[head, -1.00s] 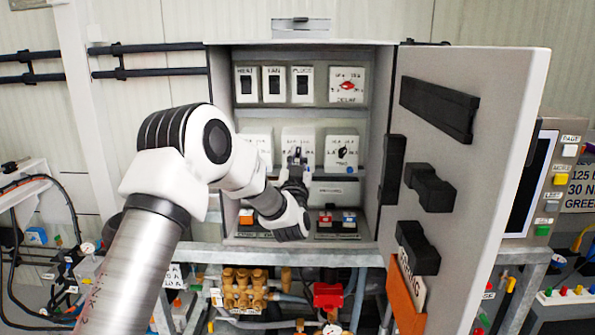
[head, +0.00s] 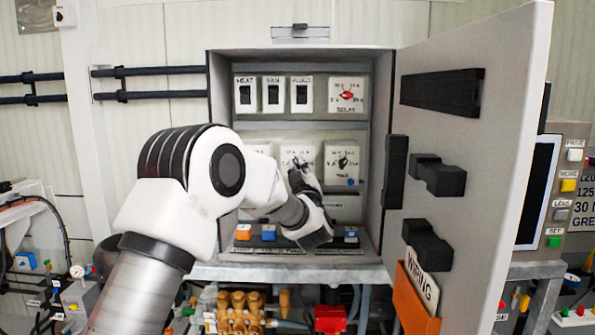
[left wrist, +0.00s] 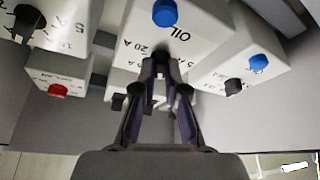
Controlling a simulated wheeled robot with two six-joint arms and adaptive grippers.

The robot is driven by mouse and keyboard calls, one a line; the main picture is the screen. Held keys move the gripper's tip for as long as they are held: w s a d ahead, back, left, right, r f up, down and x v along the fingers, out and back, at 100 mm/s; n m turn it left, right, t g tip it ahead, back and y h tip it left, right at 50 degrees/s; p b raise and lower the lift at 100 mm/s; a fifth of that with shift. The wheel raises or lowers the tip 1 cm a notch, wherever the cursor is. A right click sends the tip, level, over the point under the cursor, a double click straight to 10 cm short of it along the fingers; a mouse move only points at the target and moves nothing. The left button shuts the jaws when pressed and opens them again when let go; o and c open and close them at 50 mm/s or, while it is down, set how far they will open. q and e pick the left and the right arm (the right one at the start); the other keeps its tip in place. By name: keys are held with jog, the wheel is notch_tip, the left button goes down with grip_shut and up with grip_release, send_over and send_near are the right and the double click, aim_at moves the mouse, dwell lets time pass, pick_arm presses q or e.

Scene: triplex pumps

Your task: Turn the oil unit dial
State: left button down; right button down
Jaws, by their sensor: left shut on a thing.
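The oil unit (left wrist: 195,28) is a white box marked OIL, with a blue button above its dial in the left wrist view. Its small dark dial (left wrist: 160,66) is between the fingertips of my left gripper (left wrist: 160,78). The gripper is shut on the dial, whose pointer is mostly hidden by the fingers. In the head view, my left gripper (head: 299,176) reaches into the open cabinet, at the middle white unit (head: 297,150) of the lower row. My right gripper is not in view.
White dial units flank the oil unit closely, one on the right (head: 342,157) and one partly behind my arm. Switches and a red relay dial (head: 347,95) sit above. The open cabinet door (head: 462,150) stands at the right. Coloured buttons (head: 268,233) line the cabinet's bottom.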

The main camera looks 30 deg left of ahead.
pick_arm(q)
jog(key=c, duration=1.2)
grip_release()
jog(key=shift+w, duration=0.1)
jog(key=v, duration=1.2)
jog(key=shift+f, duration=0.1)
